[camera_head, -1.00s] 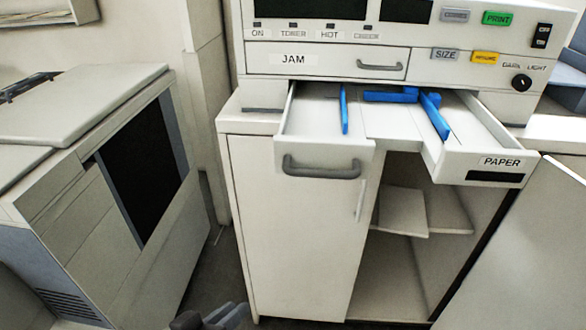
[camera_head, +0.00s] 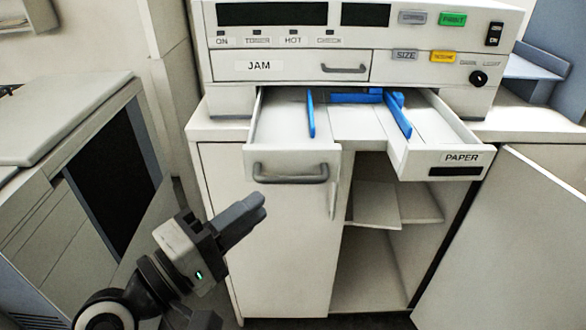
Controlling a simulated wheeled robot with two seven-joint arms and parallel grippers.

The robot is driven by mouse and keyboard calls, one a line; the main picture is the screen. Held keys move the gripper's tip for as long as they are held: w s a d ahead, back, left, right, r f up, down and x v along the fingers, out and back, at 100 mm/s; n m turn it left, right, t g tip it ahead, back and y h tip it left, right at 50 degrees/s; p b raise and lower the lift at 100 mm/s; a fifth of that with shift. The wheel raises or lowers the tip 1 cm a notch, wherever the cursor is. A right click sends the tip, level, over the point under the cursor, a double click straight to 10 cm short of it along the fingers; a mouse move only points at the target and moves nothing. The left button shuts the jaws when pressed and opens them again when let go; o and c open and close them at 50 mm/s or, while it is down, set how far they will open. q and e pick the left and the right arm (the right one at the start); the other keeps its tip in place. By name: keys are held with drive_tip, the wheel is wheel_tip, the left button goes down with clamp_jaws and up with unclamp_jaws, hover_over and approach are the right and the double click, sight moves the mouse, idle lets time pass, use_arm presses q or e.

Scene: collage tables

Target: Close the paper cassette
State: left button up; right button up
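The paper cassette (camera_head: 447,165) is pulled out of the white copier, with the word PAPER and a dark grip slot on the right part of its front. A grey bar handle (camera_head: 290,172) is on the left part of its front. Blue paper guides (camera_head: 398,115) stand inside, and no paper shows. My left gripper (camera_head: 250,210) is in front of the cabinet, below and to the left of the handle, not touching it. Its two grey fingers lie close together and look shut, with nothing seen between them. My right gripper is not in view.
The copier (camera_head: 300,40) has a closed JAM drawer (camera_head: 285,67) above the cassette. The cabinet below has a closed left door (camera_head: 270,240) and an open right door (camera_head: 510,240), with shelves (camera_head: 375,205) inside. A grey machine (camera_head: 60,180) stands at the left.

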sight(293, 180)
use_arm(q)
drive_tip(key=p+x, duration=0.1)
drive_tip(key=x, duration=0.7)
drive_tip(key=shift+w+d+p, duration=0.2)
drive_tip(key=shift+d+p, duration=0.1)
drive_tip(key=shift+p, duration=0.05)
clamp_jaws()
